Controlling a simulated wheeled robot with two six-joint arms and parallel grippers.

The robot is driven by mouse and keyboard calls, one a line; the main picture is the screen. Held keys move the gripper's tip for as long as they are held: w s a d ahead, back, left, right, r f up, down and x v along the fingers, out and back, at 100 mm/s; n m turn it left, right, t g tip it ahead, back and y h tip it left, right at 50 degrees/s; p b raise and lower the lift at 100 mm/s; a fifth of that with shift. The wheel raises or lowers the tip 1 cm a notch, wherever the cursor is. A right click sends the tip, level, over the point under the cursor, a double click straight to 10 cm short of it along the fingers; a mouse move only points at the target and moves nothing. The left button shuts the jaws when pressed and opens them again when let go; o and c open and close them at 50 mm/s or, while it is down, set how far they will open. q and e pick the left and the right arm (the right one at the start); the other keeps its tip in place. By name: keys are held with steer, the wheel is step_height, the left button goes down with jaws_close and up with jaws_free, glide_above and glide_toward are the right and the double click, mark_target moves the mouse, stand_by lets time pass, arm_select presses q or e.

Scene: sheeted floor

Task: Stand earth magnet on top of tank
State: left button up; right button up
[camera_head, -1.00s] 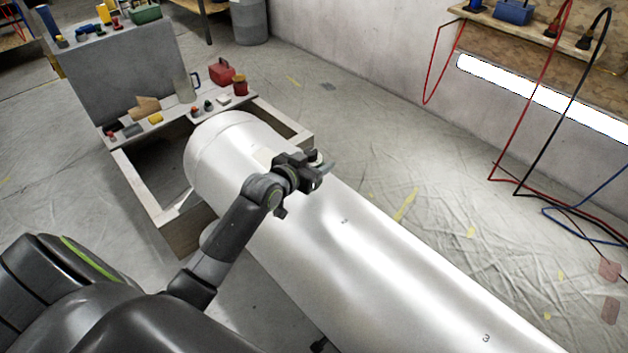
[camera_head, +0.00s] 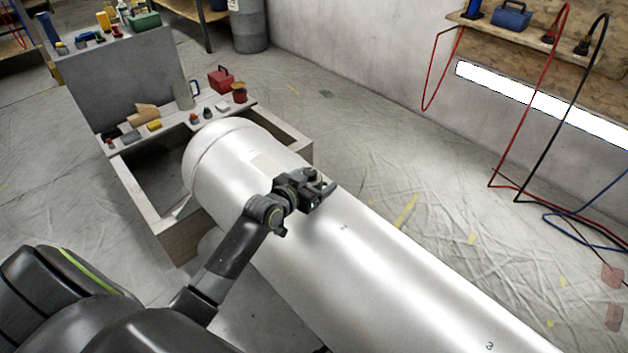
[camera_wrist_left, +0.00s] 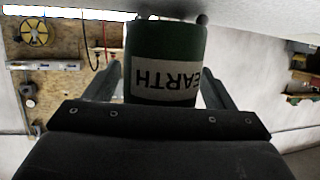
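The earth magnet (camera_wrist_left: 166,60) is a dark green cylinder with a white label reading EARTH, upside down in the left wrist view. It sits between the two fingers of my left gripper (camera_wrist_left: 162,75), which look closed on its sides. Its far end is at or very near the pale tank surface at the top of that view; contact is unclear. The tank (camera_head: 400,270) is a large white cylinder lying on its side in the head view. My left gripper (camera_head: 322,192) is over its upper side there, hiding the magnet. My right gripper is out of view.
A grey bench (camera_head: 170,132) with blocks, a mug (camera_head: 185,94) and a red box (camera_head: 221,79) stands beyond the tank's far end. The sheeted floor right of the tank is mostly clear. Red, black and blue cables (camera_head: 541,90) hang at the wall.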

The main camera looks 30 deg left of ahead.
arm_select(q)
steer(key=shift+r, duration=0.15)
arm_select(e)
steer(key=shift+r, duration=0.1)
arm_select(q)
steer(key=shift+s+r, duration=0.1)
steer(key=shift+s, duration=0.1)
steer(key=p+v, duration=0.1)
steer(key=v, duration=1)
steer(key=shift+s+p, duration=0.3)
steer(key=shift+p, duration=0.05)
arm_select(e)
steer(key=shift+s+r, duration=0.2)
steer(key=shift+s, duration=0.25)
